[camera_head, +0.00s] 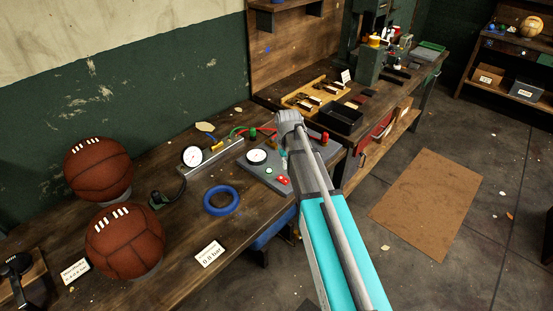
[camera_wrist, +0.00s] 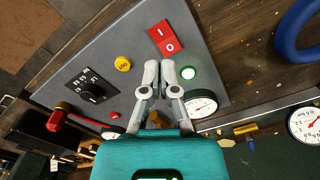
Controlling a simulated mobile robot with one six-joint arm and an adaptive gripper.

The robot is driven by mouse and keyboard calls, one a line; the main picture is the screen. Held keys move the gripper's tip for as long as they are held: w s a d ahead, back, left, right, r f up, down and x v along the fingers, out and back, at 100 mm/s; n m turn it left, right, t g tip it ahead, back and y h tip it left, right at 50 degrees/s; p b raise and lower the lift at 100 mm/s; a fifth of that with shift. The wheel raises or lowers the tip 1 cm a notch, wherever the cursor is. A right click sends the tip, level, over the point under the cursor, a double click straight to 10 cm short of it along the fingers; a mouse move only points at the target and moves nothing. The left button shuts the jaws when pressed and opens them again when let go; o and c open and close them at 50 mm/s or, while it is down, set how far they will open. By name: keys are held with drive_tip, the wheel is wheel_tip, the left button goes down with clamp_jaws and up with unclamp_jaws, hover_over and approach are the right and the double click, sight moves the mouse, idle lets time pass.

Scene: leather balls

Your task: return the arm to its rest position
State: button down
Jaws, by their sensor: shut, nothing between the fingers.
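My arm (camera_head: 322,212) reaches from the bottom of the head view over the workbench, with grey and teal links. My gripper is mostly hidden behind the wrist in that view. In the wrist view my gripper (camera_wrist: 160,70) is shut and empty, its two fingers together above a grey control panel (camera_wrist: 120,55). The fingertips are between a red rocker switch (camera_wrist: 164,38) and a green button (camera_wrist: 188,72). I cannot tell whether they touch the panel. A yellow button (camera_wrist: 123,64) and a black dial (camera_wrist: 91,86) are left of the fingers.
Two brown leather balls (camera_head: 98,168) (camera_head: 125,241) rest on stands at the bench's left. A blue ring (camera_head: 221,200) lies between them and the panel. A pressure gauge (camera_head: 192,156) stands behind. A wooden tool tray (camera_head: 313,93) lies further back. Open floor with a brown mat (camera_head: 425,204) is right.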

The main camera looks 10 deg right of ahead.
drive_tip(key=s+a+m, duration=0.1)
drive_tip(key=s, duration=1.7)
drive_tip(key=shift+s, duration=0.25)
